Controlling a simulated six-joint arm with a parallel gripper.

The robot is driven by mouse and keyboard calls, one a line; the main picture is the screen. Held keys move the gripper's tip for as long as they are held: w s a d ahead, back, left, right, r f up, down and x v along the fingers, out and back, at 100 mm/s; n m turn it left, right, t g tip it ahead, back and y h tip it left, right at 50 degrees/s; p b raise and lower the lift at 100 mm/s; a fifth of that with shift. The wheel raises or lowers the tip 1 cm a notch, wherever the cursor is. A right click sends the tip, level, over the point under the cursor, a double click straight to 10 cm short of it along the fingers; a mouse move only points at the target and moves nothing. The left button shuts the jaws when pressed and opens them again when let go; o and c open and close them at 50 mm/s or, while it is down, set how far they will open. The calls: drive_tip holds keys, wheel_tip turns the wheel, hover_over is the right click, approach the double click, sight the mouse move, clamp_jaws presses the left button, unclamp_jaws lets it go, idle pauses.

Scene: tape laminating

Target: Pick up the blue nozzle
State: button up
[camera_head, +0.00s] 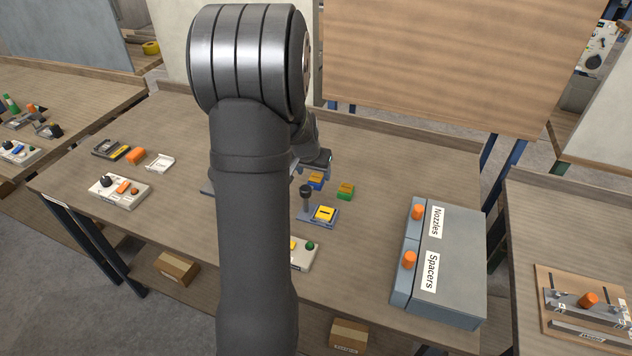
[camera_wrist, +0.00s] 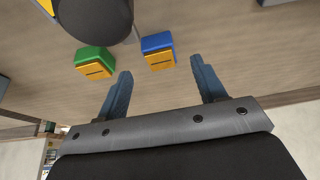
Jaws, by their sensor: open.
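The blue nozzle (camera_head: 316,180) is a small block with a blue body and an orange slotted face. It sits on the middle table just below my wrist in the head view. In the wrist view, the blue nozzle (camera_wrist: 157,41) is at the upper middle, in line with the gap between the fingers. My gripper (camera_wrist: 161,66) is open, with its two blue-grey fingers spread and nothing between them. The nozzle appears beyond the fingertips, not touching them. In the head view my arm hides much of the gripper.
A green block (camera_head: 345,190) with an orange face lies right of the blue nozzle; in the wrist view this green block (camera_wrist: 93,58) is left. A fixture with a dark knob (camera_head: 306,190) holds a yellow block (camera_head: 325,214). A grey drawer box (camera_head: 450,264) stands right.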

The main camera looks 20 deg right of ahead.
sight(315, 178)
drive_tip(key=x, duration=0.5)
drive_tip(key=c, duration=1.1)
drive_tip(key=shift+r, duration=0.15)
